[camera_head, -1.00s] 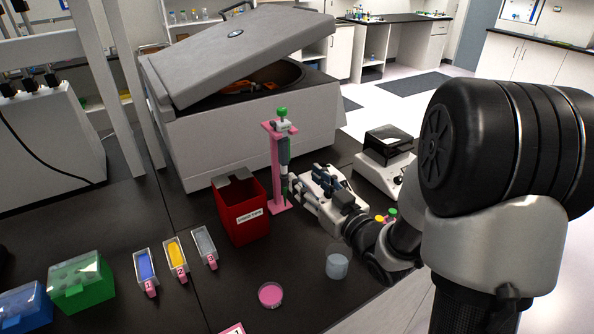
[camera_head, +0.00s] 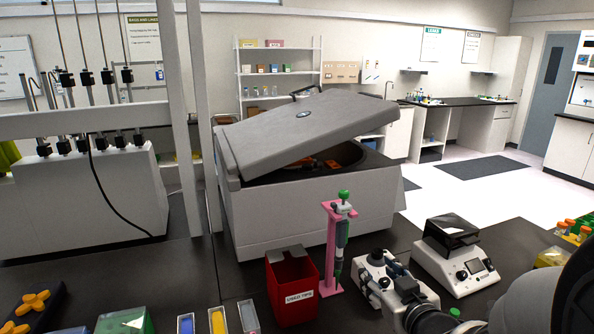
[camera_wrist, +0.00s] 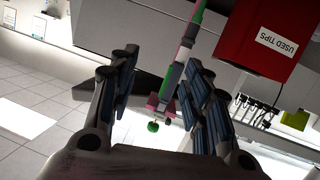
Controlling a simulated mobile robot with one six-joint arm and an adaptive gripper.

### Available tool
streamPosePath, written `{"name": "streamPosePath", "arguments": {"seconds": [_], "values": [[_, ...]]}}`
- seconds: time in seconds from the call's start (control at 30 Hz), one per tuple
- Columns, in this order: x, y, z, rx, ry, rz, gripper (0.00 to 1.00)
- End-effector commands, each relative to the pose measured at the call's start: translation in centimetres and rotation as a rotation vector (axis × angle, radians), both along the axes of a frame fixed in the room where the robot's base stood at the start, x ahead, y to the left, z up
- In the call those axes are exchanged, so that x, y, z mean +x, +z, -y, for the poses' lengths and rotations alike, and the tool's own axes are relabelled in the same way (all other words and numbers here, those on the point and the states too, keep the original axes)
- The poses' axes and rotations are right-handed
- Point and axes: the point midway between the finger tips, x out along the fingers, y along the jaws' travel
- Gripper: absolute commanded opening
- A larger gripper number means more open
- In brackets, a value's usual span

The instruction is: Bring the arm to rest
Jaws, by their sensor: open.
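My gripper (camera_head: 394,270) is low in the head view, to the right of the pink pipette stand (camera_head: 331,252). Its dark-blue fingers are spread and nothing shows held between them. The wrist view shows both fingers of my gripper (camera_wrist: 160,70) apart. The green-topped pipette (camera_head: 342,236) hangs upright in its stand. In the wrist view the pipette (camera_wrist: 186,62) appears upside down in the gap between the fingers, seemingly beyond them. The rest of my arm fills the lower right corner of the head view.
A red used-tips bin (camera_head: 292,290) stands left of the stand. A white device with a black top (camera_head: 368,284) is close beside my gripper. A white instrument with a dark lid (camera_head: 455,262) stands to the right. The large grey centrifuge (camera_head: 310,205), lid raised, is behind.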

Motion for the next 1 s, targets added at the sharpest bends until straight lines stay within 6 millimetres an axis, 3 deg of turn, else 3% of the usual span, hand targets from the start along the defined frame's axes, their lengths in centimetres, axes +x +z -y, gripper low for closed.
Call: {"name": "streamPosePath", "arguments": {"seconds": [0.03,0.17,0.33,0.6,0.7,0.83,1.0], "values": [[-0.6,0.9,0.3,-0.035,-0.038,-0.039,0.44],[-3.4,1.4,1.4,-0.086,-0.153,-0.190,0.44],[-9.4,1.7,1.5,-0.085,-0.263,-0.400,0.44],[-21.7,1.1,-2.3,-0.001,-0.283,-0.741,0.44],[-25.2,0.9,-3.7,0.023,-0.260,-0.831,0.44],[-27.8,0.7,-4.7,0.038,-0.237,-0.898,0.44],[-28.2,0.6,-4.9,0.039,-0.233,-0.911,0.44]]}}
